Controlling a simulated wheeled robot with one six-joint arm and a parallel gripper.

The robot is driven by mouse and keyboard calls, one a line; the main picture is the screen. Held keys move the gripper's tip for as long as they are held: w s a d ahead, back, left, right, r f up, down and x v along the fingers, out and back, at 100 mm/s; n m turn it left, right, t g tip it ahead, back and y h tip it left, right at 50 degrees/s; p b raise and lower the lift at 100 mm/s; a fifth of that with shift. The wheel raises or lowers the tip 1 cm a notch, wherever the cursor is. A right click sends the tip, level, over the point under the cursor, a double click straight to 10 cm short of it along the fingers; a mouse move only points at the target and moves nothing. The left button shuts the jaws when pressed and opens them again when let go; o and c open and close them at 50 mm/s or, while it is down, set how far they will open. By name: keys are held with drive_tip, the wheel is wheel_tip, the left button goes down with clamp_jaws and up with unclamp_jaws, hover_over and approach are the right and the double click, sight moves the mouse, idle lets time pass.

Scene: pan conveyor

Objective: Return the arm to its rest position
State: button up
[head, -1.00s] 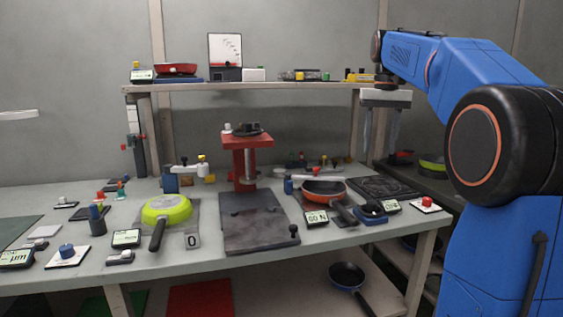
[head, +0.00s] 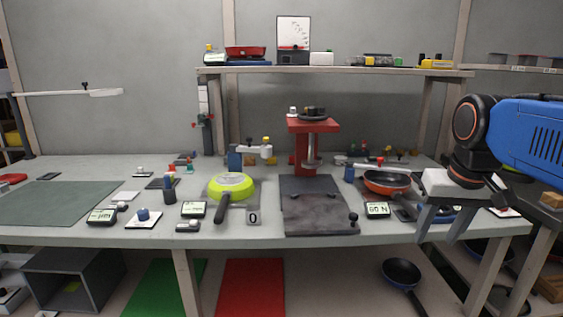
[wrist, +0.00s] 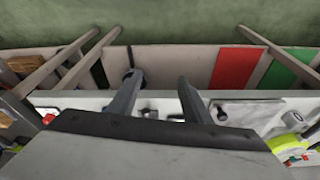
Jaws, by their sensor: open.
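My blue arm (head: 530,130) reaches in from the right edge of the head view. My gripper (head: 437,232) hangs in front of the right part of the workbench, fingers pointing down, apart and empty. In the wrist view my gripper (wrist: 152,82) shows two parallel grey fingers with a clear gap and nothing between them. It covers part of the bench's right end in the head view.
The workbench (head: 130,225) holds a green pan (head: 231,184), an orange pan (head: 387,181) and a red press (head: 314,126). A dark pan (head: 402,272) lies on the lower shelf. A raised shelf (head: 340,70) stands behind. Floor mats, red (head: 251,287) and green (head: 166,288), are below.

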drive_tip(key=s+a+f+n+t, duration=0.1)
drive_tip(key=s+a+f, duration=0.2)
drive_tip(key=s+f, duration=0.7)
wheel_tip(320, 180, down, 5)
drive_tip(key=shift+s+a+r+n+t, duration=0.2)
drive_tip(key=shift+s+n+t, duration=0.1)
drive_tip(key=shift+s+t, duration=0.1)
idle(3.1)
drive_tip(key=shift+c, duration=1.4)
drive_tip(key=w+d+r+m+g, duration=0.1)
drive_tip(key=w+d+r+m, duration=0.2)
drive_tip(key=w+r+m, duration=0.6)
drive_tip(key=w+d+r+m+g, duration=0.2)
drive_tip(key=w+d+r+m, duration=0.15)
drive_tip(key=w+r, duration=0.55)
drive_tip(key=w+d+r+m+g, duration=0.2)
drive_tip(key=w+d+r+m, duration=0.8)
drive_tip(key=w+r+m, duration=0.3)
drive_tip(key=shift+m, duration=0.25)
drive_tip(key=f, duration=1.2)
drive_tip(key=s+f, duration=0.1)
drive_tip(key=f, duration=0.5)
drive_tip(key=shift+a+f, duration=0.1)
drive_tip(key=shift+a, duration=0.25)
